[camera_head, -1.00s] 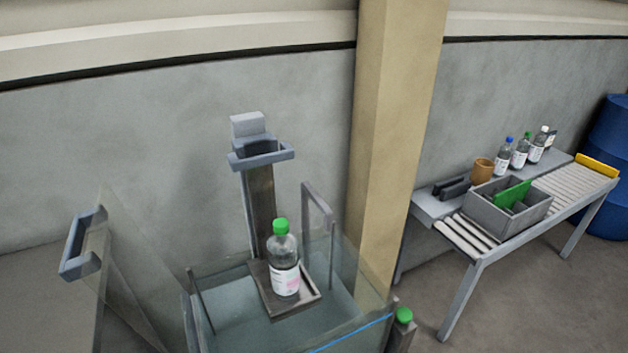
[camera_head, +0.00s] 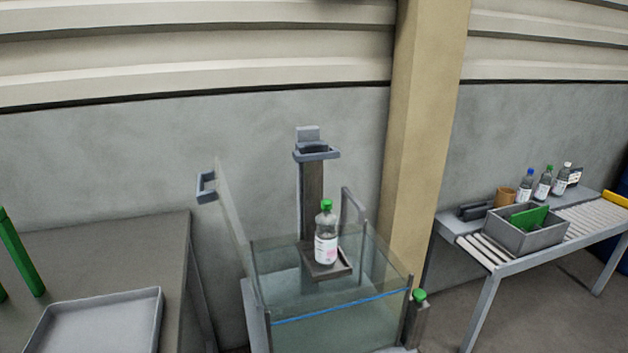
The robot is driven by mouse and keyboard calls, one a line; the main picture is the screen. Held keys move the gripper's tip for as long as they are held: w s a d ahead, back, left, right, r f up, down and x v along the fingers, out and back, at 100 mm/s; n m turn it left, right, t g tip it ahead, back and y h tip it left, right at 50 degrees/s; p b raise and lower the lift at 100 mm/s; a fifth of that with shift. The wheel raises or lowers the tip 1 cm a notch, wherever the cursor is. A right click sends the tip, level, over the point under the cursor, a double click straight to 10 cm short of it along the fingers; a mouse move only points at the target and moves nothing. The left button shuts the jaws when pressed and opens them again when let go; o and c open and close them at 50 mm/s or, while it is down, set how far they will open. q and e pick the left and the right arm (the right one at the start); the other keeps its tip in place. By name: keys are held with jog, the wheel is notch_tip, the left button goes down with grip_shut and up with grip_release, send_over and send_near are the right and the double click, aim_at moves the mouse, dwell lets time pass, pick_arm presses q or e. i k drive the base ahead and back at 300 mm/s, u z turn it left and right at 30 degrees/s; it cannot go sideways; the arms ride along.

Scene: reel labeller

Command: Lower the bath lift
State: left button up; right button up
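The bath (camera_head: 340,327) is a clear-walled tank with a blue line near the water level. Its lift has a dark upright post (camera_head: 312,190) with a grey loop handle (camera_head: 316,155) near the top. The lift's small tray (camera_head: 329,270) sits near the level of the tank's rim. A clear bottle with a green cap and white label (camera_head: 326,240) stands upright on the tray. A glass panel (camera_head: 233,230) with a grey handle (camera_head: 206,186) stands raised at the tank's left side. Neither of my grippers shows in this view.
A post with a green button (camera_head: 419,296) stands at the tank's front right corner. A dark table with a grey tray (camera_head: 95,322) and green posts (camera_head: 20,252) is at left. A roller table at right bears a grey bin (camera_head: 525,236) and several bottles. A beige pillar (camera_head: 420,130) stands behind.

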aim_at(312, 155)
jog(key=u, duration=0.95)
jog(key=k, duration=0.15)
jog(key=z, duration=2.05)
jog(key=i, duration=0.75)
